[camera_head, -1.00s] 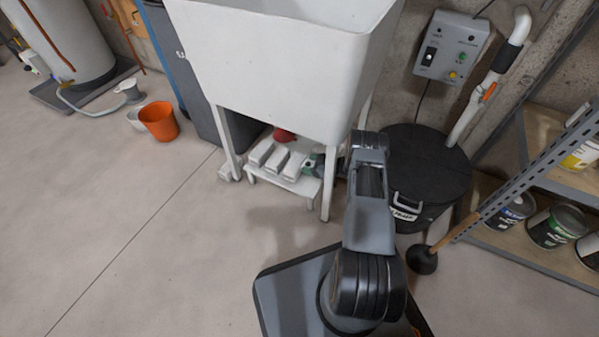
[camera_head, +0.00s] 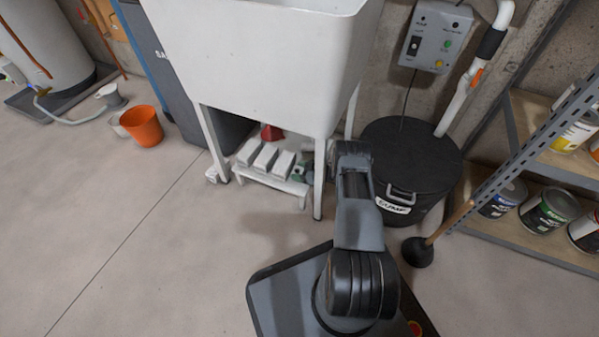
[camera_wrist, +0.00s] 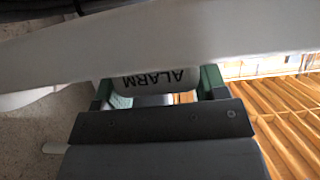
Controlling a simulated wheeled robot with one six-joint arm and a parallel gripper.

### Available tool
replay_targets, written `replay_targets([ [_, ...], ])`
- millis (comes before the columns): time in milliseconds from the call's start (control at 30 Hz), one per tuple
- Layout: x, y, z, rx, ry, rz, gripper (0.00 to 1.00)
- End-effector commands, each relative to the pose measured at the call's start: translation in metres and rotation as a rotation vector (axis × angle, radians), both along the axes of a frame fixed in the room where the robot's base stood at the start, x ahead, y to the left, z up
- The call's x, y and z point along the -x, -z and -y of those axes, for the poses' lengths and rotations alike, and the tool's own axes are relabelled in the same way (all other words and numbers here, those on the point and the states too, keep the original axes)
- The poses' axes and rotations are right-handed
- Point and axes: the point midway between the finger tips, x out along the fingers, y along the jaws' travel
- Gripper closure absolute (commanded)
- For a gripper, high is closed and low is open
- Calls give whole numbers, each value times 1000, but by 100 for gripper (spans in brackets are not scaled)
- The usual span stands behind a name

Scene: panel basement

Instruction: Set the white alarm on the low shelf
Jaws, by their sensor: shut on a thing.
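The white alarm (camera_wrist: 158,80), with ALARM lettered upside down on it, sits between the green-tipped fingers of my gripper (camera_wrist: 158,92) in the wrist view. A large white bar or edge (camera_wrist: 200,45) crosses in front and hides part of the alarm. In the head view my gripper (camera_head: 301,172) is partly hidden behind a white sink leg, at the right end of the low white shelf (camera_head: 262,179) under the sink. Pale blocks (camera_head: 266,158) stand in a row on that shelf. I cannot pick out the alarm in the head view.
The white sink (camera_head: 250,70) hangs above the shelf, with a front leg (camera_head: 319,180) beside my arm. A red thing (camera_head: 271,132) is behind the blocks. A black lidded sump (camera_head: 410,160) and a plunger (camera_head: 418,252) stand right.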

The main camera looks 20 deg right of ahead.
Motion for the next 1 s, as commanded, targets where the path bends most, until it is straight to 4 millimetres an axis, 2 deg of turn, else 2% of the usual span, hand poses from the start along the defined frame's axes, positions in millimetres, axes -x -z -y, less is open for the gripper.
replay_targets([
  [33,0,2,0,-1,0,-1,61],
  [67,0,3,0,0,-1,-2,33],
  [300,0,2,0,-1,0,-1,10],
  [633,0,-3,1,0,1,0,9],
  [1000,37,-25,35,1,2,-1,9],
])
